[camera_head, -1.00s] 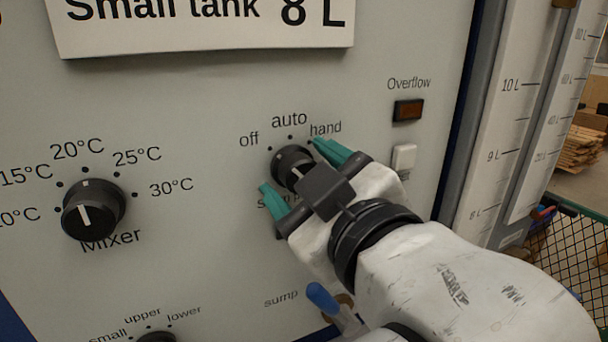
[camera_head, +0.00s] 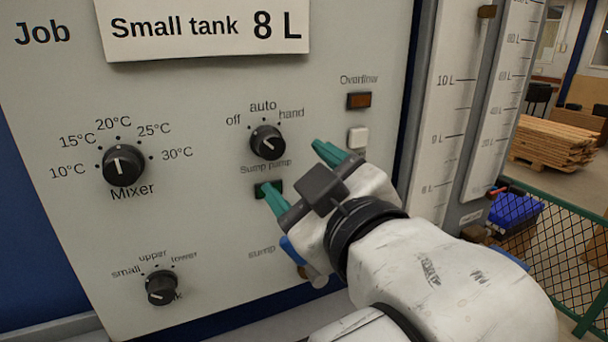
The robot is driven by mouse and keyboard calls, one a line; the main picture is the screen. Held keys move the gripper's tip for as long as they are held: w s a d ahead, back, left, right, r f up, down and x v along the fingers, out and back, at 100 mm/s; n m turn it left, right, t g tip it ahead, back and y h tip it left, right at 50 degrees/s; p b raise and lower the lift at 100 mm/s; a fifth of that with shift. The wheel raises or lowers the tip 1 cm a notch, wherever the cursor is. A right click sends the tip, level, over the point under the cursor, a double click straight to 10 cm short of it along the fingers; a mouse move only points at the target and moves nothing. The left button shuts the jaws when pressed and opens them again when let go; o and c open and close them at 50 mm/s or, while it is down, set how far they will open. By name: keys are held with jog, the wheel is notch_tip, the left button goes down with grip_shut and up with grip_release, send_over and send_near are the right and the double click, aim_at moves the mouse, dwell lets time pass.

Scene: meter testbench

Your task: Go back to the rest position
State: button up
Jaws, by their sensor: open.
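My gripper (camera_head: 298,172) is open and empty, with its teal fingers spread, in front of the grey panel (camera_head: 215,225). It is apart from the sump pump knob (camera_head: 267,143), which shows just up and left of the fingers under the labels off, auto and hand. The left finger hides part of a small dark item below the sump pump label. My arm enters from the lower right and covers part of the panel's lower right.
The mixer knob (camera_head: 123,166) and a lower selector knob (camera_head: 161,287) are at left. The overflow lamp (camera_head: 359,101) and a white switch (camera_head: 358,138) are above my gripper. A blue-handled valve (camera_head: 294,250) is close beside it. Level scales (camera_head: 455,90) and a mesh fence (camera_head: 565,260) stand right.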

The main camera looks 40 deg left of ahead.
dwell(0.5)
jog(key=w+d+f+m+t+h, duration=0.1)
jog(key=w+d+f+m+h, duration=0.35)
jog(key=d+f, duration=0.65)
jog(key=w+d+f+m+t+h, duration=0.1)
jog(key=w+d+f+m+h, duration=0.3)
jog(key=d+f, duration=0.7)
jog(key=s+d+f+m+g+h, duration=0.2)
jog(key=s+d+f, duration=0.4)
jog(key=d+f, duration=0.4)
jog(key=s+d+f+m+g+h, duration=0.2)
jog(key=s+d+f+m+h, duration=0.2)
jog(key=d+f, duration=0.7)
jog(key=shift+s+d+f+m, duration=0.25)
jog(key=shift+s+f+m, duration=0.55)
jog(key=shift+s+m, duration=0.45)
jog(key=s+d+f+m+g, duration=0.1)
jog(key=s+d+f, duration=0.1)
jog(key=s+d, duration=0.1)
jog(key=s+d+f+m+g+h, duration=0.1)
jog(key=s+d+f, duration=0.1)
jog(key=s, duration=0.4)
jog(key=s+d+f+m+g+h, duration=0.1)
jog(key=s+d+m, duration=0.1)
jog(key=s+d, duration=0.2)
jog(key=shift+s+d+f+g, duration=0.25)
jog(key=shift+s+f+g, duration=0.15)
jog(key=shift+s, duration=0.3)
